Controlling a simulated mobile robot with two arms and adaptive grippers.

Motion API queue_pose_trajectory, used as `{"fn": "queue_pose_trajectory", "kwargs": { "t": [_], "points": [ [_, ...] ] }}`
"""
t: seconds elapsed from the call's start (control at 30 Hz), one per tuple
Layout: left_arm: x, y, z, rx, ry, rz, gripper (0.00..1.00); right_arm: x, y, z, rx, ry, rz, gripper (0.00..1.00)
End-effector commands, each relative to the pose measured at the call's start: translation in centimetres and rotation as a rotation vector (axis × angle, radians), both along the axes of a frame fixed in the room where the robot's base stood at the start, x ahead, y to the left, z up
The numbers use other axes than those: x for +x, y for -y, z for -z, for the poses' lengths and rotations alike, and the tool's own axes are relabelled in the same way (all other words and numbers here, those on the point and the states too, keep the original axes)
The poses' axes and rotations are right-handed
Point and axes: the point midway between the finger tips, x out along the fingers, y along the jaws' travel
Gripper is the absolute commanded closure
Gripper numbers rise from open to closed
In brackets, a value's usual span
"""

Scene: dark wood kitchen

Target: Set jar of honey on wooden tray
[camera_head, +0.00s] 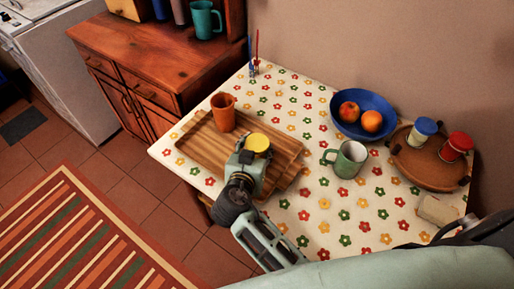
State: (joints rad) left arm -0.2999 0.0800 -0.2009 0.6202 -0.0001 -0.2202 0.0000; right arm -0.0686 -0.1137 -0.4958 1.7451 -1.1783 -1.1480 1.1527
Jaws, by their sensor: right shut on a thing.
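The jar of honey shows mainly as a round yellow lid (257,143); its body is mostly hidden by my gripper. My right gripper (249,160) is shut on the jar and holds it upright over the right part of the wooden tray. The wooden tray (190,150) is ribbed and lies on the flowered tablecloth. I cannot tell whether the jar's base touches the tray. My left gripper is not in view.
An orange cup (223,112) stands on the tray's far left part. A green mug (347,159) stands right of the tray, with a blue fruit bowl (362,104) behind it. A round wooden stand (415,165) holds two jars. Tablecloth in front of the mug is clear.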

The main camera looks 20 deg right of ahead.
Motion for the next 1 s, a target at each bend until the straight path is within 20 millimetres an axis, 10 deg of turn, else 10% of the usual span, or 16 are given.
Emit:
{"fn": "queue_pose_trajectory", "kwargs": {
  "t": [0.4, 0.43, 0.63, 1.0],
  "points": [
    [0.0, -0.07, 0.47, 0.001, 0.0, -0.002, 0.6, 0.05, 0.02, 0.63, 0.0, 0.004, 0.001, 0.92],
    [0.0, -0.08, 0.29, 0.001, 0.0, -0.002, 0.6, 0.01, 0.03, 0.54, 0.0, 0.001, 0.0, 0.52],
    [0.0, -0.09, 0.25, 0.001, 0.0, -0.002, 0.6, 0.0, 0.05, 0.52, 0.0, 0.001, 0.001, 0.34],
    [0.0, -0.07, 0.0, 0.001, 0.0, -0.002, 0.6, 0.01, 0.06, 0.27, 0.0, 0.001, 0.0, 0.34]
  ]
}}
